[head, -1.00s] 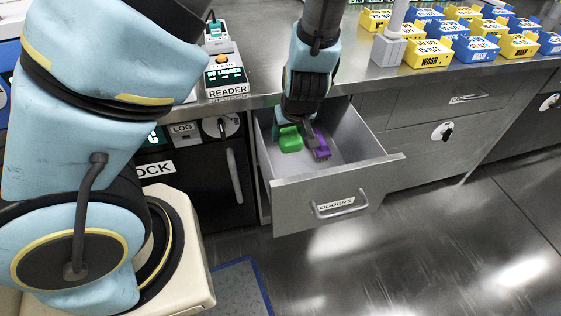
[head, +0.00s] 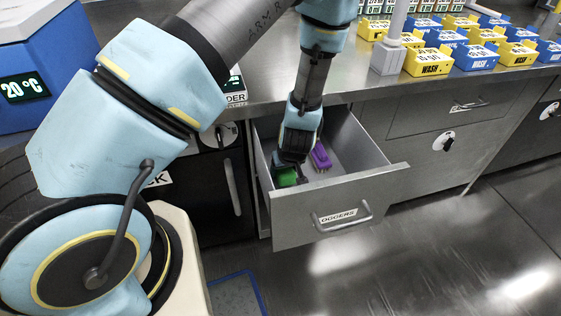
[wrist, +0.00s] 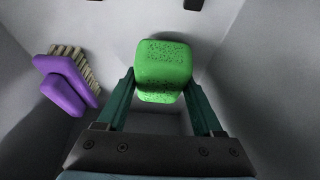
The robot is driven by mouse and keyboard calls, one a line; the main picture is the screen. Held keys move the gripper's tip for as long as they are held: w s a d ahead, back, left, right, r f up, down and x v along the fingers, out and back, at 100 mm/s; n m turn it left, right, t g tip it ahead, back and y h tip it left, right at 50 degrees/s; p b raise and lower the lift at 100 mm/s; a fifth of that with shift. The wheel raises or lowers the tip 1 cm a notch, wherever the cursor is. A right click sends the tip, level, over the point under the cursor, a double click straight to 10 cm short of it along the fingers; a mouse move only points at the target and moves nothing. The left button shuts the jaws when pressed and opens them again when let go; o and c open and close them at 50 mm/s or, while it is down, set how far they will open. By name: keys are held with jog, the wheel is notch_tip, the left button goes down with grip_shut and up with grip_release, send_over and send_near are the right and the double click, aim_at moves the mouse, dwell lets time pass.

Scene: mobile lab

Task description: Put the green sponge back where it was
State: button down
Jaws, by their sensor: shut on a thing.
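The green sponge (head: 286,178) is inside the open drawer (head: 300,222), near its front left. In the wrist view the sponge (wrist: 163,70) sits between the two dark green fingers. My gripper (wrist: 160,90) is shut on it. In the head view my gripper (head: 287,168) reaches down into the drawer and hides part of the sponge. I cannot tell whether the sponge touches the drawer floor.
A purple brush (head: 320,157) lies in the drawer to the right, apart from the sponge; its bristles show in the wrist view (wrist: 65,80). Drawer walls stand close around my gripper. Yellow and blue bins (head: 474,55) stand on the counter above.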

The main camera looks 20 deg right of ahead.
aim_at(285, 169)
jog(key=w, duration=0.2)
jog(key=w+f, duration=0.1)
jog(key=w, duration=0.1)
jog(key=shift+w+d+p, duration=0.1)
jog(key=shift+d+p, duration=0.15)
jog(key=shift+p, duration=0.15)
jog(key=shift+f, duration=0.1)
jog(key=shift+c, duration=0.2)
grip_release()
jog(key=v, duration=1.2)
jog(key=shift+p, duration=0.3)
